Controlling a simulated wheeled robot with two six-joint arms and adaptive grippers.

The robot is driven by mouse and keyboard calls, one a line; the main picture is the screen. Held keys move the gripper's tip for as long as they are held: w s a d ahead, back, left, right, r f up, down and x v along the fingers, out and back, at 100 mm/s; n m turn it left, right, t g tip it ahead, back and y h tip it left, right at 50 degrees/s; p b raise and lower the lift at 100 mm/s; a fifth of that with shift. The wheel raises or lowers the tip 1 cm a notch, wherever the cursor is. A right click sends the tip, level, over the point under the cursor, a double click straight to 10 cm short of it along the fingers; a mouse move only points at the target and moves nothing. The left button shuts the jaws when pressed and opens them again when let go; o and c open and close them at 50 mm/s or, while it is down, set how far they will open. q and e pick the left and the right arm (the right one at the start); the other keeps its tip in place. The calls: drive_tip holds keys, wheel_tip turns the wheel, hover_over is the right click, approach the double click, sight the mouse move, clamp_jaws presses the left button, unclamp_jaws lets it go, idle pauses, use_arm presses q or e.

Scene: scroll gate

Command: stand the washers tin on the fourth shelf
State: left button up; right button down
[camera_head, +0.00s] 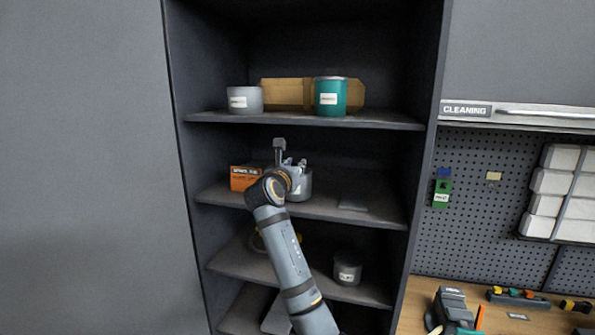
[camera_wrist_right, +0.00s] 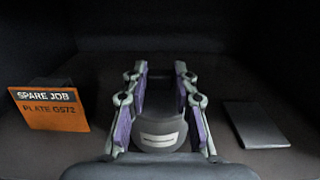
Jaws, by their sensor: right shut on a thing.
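My right gripper (camera_head: 291,165) reaches into the dark cabinet at the middle visible shelf (camera_head: 325,208). It is shut on a grey tin (camera_head: 301,188) with a pale label; in the right wrist view its fingers (camera_wrist_right: 159,105) close on both sides of this tin (camera_wrist_right: 160,127). The tin is upright, at or just above the shelf surface; I cannot tell if it touches. Its label is too blurred to read, so I cannot confirm it is the washers tin. My left gripper is not in view.
An orange spare job plate (camera_wrist_right: 48,108) stands left of the tin, and a flat grey plate (camera_wrist_right: 254,125) lies right. The shelf above holds a grey tin (camera_head: 244,99), a teal tin (camera_head: 330,104) and a cardboard box (camera_head: 285,92). A dark tin (camera_head: 347,269) stands on the shelf below.

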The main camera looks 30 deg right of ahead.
drive_tip(key=shift+w+d+f, duration=0.8)
drive_tip(key=shift+w+d, duration=0.1)
drive_tip(key=shift+d, duration=0.1)
drive_tip(key=shift+s+a+r, duration=0.1)
drive_tip(key=shift+s+a, duration=0.05)
drive_tip(key=shift+s, duration=0.05)
drive_tip(key=c, duration=1.1)
unclamp_jaws()
drive_tip(key=shift+s+a+r, duration=0.5)
drive_tip(key=shift+s+a, duration=0.1)
drive_tip(key=shift+a, duration=0.15)
drive_tip(key=shift+w+d+f, duration=0.1)
drive_tip(key=shift+w+d, duration=0.05)
drive_tip(key=shift+w+d+f, duration=0.1)
drive_tip(key=shift+w+d, duration=0.05)
drive_tip(key=shift+d, duration=0.05)
drive_tip(key=shift+f, duration=0.15)
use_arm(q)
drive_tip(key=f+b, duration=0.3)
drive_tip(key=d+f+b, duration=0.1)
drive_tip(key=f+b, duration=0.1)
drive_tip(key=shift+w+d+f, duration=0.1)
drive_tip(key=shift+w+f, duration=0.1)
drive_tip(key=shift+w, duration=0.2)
use_arm(e)
drive_tip(key=v, duration=1.2)
drive_tip(key=shift+r, duration=0.25)
